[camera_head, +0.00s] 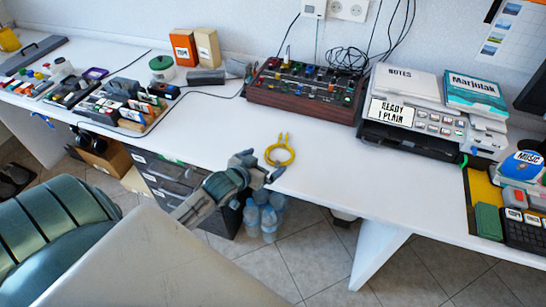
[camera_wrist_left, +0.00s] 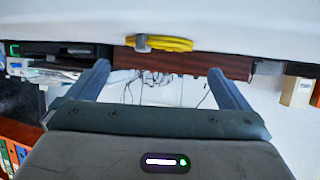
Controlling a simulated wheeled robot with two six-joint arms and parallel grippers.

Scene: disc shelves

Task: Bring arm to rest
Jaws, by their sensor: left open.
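My left gripper (camera_head: 261,167) is at the front edge of the white desk (camera_head: 330,175). Its two fingers are spread apart with nothing between them. In the left wrist view my left gripper (camera_wrist_left: 158,76) also shows open and empty. A coiled yellow cable (camera_head: 281,153) lies on the desk just beyond the fingertips, apart from them as far as I can tell. It also shows near the top of the left wrist view (camera_wrist_left: 172,44). My right gripper is in neither view.
A mixer board (camera_head: 303,88) with colourful knobs and a printer (camera_head: 432,125) stand at the back. Trays of small items (camera_head: 120,105) fill the left. Drawers (camera_head: 170,180) and water bottles (camera_head: 262,215) are under the desk. The desk around the yellow cable is clear.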

